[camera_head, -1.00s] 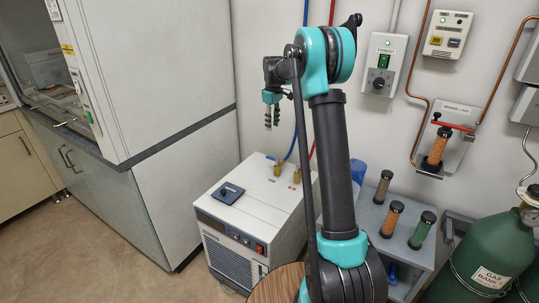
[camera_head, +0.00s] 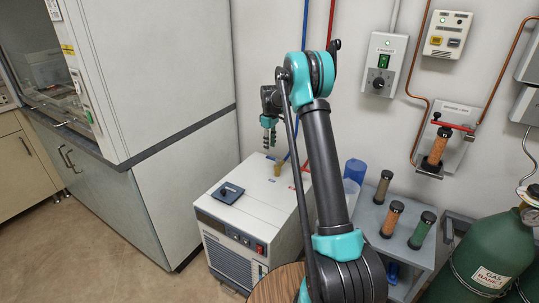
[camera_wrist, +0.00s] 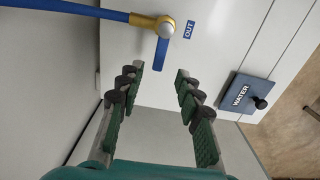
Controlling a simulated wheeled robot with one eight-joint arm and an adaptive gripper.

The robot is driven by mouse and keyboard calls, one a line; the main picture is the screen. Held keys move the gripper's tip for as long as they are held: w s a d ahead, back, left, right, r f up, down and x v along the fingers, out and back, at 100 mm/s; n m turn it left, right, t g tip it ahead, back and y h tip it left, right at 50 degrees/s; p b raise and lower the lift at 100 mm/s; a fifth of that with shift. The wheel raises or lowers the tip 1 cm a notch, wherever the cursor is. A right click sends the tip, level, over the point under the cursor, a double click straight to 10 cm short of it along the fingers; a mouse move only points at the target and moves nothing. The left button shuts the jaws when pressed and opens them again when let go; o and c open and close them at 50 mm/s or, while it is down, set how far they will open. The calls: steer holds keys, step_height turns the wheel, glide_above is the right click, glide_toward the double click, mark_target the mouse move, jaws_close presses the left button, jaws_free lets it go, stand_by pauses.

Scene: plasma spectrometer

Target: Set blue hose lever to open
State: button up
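The blue lever (camera_wrist: 160,54) is a short flat bar on a brass valve (camera_wrist: 152,22) at the end of the blue hose (camera_wrist: 70,9). In the wrist view it points down the picture, crosswise to the hose, beside a blue OUT label (camera_wrist: 189,29). My gripper (camera_wrist: 158,72) is open and empty. Its fingertips are to either side of the lever's free end, with gaps; I cannot tell whether they reach its depth. In the head view, my gripper (camera_head: 269,137) hangs above the back of the white chiller (camera_head: 236,212), over the brass valve (camera_head: 279,168).
A blue WATER panel with a black knob (camera_wrist: 262,103) sits on the chiller top to the right. The red hose (camera_head: 331,22) runs down the wall near the valves. A grey side table with several capped cylinders (camera_head: 393,216) and a green gas tank (camera_head: 488,245) stand right.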

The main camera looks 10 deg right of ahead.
steer(key=shift+f, duration=2.75)
steer(key=shift+c, duration=0.3)
jaws_close()
